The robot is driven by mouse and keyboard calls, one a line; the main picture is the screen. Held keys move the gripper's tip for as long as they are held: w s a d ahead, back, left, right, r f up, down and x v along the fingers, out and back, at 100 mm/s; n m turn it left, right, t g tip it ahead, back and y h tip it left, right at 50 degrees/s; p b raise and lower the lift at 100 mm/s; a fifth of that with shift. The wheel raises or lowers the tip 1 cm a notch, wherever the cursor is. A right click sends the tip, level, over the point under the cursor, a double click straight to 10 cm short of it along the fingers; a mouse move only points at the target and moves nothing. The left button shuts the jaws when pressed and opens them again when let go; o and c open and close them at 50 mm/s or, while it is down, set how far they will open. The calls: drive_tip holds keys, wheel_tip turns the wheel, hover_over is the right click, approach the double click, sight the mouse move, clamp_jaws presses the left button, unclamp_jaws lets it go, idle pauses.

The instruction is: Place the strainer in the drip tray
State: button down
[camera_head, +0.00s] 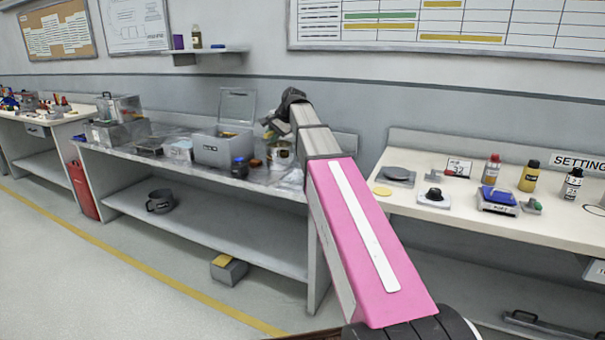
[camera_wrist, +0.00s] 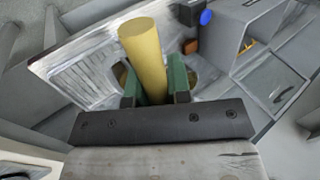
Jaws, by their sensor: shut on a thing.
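My gripper (camera_wrist: 156,88) has green fingers shut on a yellow cylinder (camera_wrist: 143,45) in the wrist view. The cylinder looks like a handle, but I cannot tell for sure that it belongs to the strainer. Part of a rounded yellowish thing shows behind the fingers and is mostly hidden. A pale grey ribbed surface (camera_wrist: 88,78), perhaps the drip tray, lies beyond the fingers to the left. In the head view my gripper is over the right end of the middle bench, mostly hidden by my pink arm.
The middle bench (camera_head: 130,160) holds a grey open-lidded box (camera_head: 222,150), a dark blue-topped jar (camera_head: 239,167) and a can (camera_head: 280,157). A dark pot (camera_head: 160,201) sits on its lower shelf. The right bench (camera_head: 430,209) holds bottles and a blue scale (camera_head: 497,198).

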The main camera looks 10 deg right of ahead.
drive_tip(key=w+d+f, duration=0.4)
drive_tip(key=d+f, duration=0.6)
drive_tip(key=shift+f, duration=0.25)
drive_tip(key=shift+d+f, duration=0.1)
drive_tip(key=c, duration=1.5)
unclamp_jaws()
drive_tip(key=shift+f, duration=0.1)
drive_tip(key=o, duration=0.4)
drive_tip(key=shift+o, duration=0.2)
